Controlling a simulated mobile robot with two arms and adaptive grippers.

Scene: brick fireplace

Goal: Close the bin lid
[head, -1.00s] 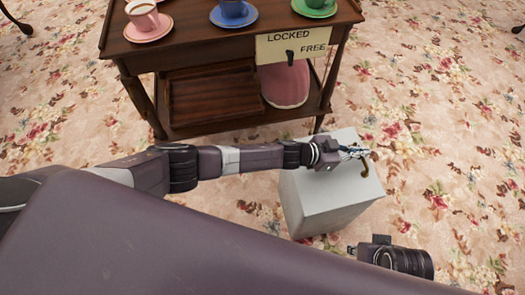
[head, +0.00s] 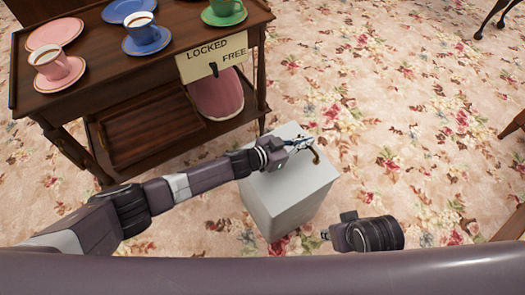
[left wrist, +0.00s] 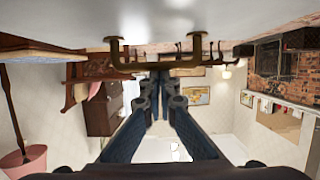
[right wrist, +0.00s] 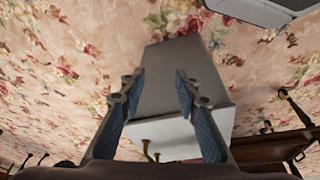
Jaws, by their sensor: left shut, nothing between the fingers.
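The pale grey bin (head: 285,205) stands on the carpet in the middle of the head view. Its flat white lid (head: 265,183) is on top, with a curved brass handle (head: 316,157) at the right edge. I cannot tell whether the lid is fully down. My left gripper (head: 306,144) is low over the lid, beside the handle. In the left wrist view its fingers (left wrist: 160,80) are shut and empty, close to the brass handle (left wrist: 160,62). My right gripper (head: 328,236) is right of the bin; its fingers (right wrist: 157,80) are apart in the right wrist view, with the bin (right wrist: 165,95) beyond.
A wooden tea trolley (head: 110,85) with cups and saucers stands behind and left of the bin. A LOCKED/FREE sign (head: 212,58) hangs on its corner, above a pink object (head: 217,95). Carpet (head: 430,150) is clear to the right; furniture legs show at the right edge.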

